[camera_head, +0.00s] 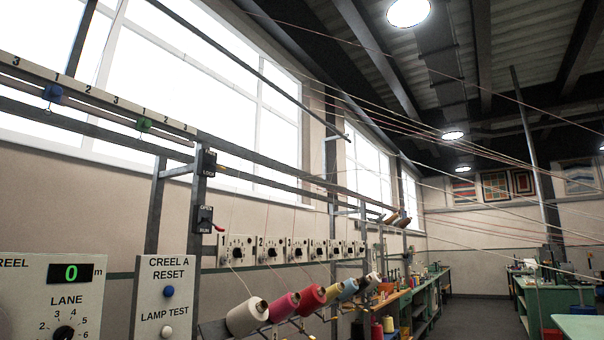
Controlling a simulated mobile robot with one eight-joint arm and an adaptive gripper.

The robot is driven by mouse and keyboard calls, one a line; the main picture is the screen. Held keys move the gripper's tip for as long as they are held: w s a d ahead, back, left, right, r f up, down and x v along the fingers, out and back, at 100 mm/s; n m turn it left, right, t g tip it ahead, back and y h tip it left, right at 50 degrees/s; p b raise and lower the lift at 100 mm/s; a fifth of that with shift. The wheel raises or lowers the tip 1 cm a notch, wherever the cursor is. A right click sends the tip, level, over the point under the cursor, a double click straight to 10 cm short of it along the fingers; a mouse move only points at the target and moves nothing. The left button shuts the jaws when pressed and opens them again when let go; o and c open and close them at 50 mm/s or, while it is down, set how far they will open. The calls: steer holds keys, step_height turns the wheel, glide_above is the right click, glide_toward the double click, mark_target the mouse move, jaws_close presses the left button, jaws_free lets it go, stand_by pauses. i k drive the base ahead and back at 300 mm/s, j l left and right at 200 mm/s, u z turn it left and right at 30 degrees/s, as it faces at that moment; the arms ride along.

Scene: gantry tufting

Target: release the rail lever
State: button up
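A dark box marked LOCK (207,162) is fixed high on a grey upright post, right by the rail (95,92). A small brass-coloured lever (219,168) sticks out from its right side, close to the LOCK lettering. Below it on the same post is a second dark box marked OPEN and RUN (204,218), with a red-tipped lever (217,227) pointing right and slightly down, near RUN. No label naming the rail lever is legible. My gripper is not in view.
A panel marked CREEL A RESET and LAMP TEST (167,316) and a counter panel reading 0 m (36,270) stand at lower left. Yarn cones (247,316) and numbered dial boxes (237,250) line the right of the post. Thin yarns cross overhead. Dark floor shows farther back.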

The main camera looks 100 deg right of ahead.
mark_target(209, 162)
steer(key=z, duration=2.65)
